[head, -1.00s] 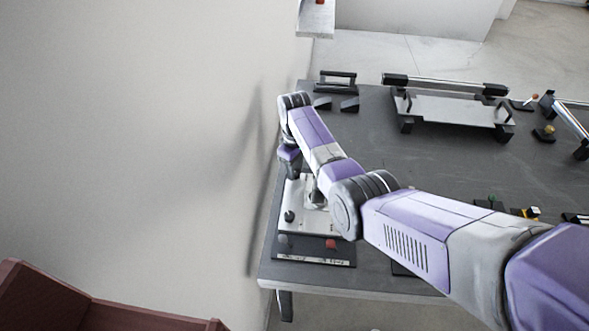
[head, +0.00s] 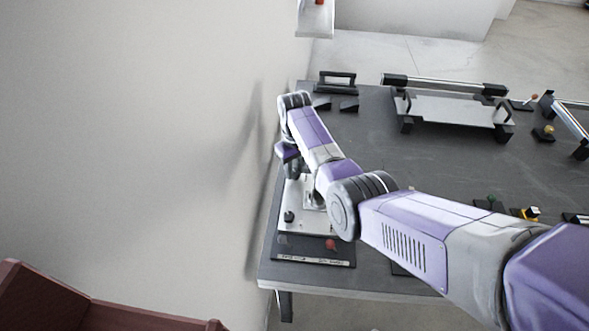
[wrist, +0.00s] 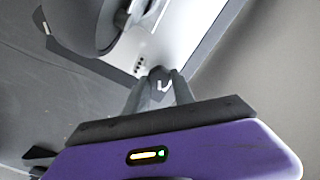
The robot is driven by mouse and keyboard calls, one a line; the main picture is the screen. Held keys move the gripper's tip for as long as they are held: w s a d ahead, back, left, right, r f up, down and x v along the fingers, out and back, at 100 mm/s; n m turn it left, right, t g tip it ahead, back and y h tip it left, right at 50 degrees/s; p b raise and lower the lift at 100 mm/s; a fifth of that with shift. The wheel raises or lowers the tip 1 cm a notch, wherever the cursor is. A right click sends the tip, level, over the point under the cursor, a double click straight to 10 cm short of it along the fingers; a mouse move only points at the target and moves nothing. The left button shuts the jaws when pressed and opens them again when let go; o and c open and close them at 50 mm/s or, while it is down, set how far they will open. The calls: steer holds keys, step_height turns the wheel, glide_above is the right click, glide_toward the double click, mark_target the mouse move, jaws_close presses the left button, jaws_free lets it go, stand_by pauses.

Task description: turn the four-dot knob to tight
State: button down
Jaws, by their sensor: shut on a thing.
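The white panel (head: 299,225) lies at the near left corner of the dark table. The wrist view shows part of this panel (wrist: 187,28), with a small cluster of dark dots beside a dark knob (wrist: 160,74) that bears a white mark. My gripper (wrist: 161,90) is shut on this knob, one finger on each side. In the head view my gripper (head: 292,170) is at the far left part of the panel; its fingertips and the held knob are too small or hidden to make out. I cannot read a tight mark.
The panel also carries a black knob (head: 289,216) and a red part (head: 331,244). A pale wall (head: 180,130) stands close on the left of the table. My arm crosses over the table's front.

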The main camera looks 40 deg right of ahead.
mark_target(295, 172)
steer(key=c, duration=1.1)
jaws_free()
steer(key=shift+o, duration=0.2)
steer(key=shift+r, duration=0.1)
step_height(295, 172, up, 8)
steer(key=shift+f+b, duration=0.15)
steer(key=shift+b, duration=0.15)
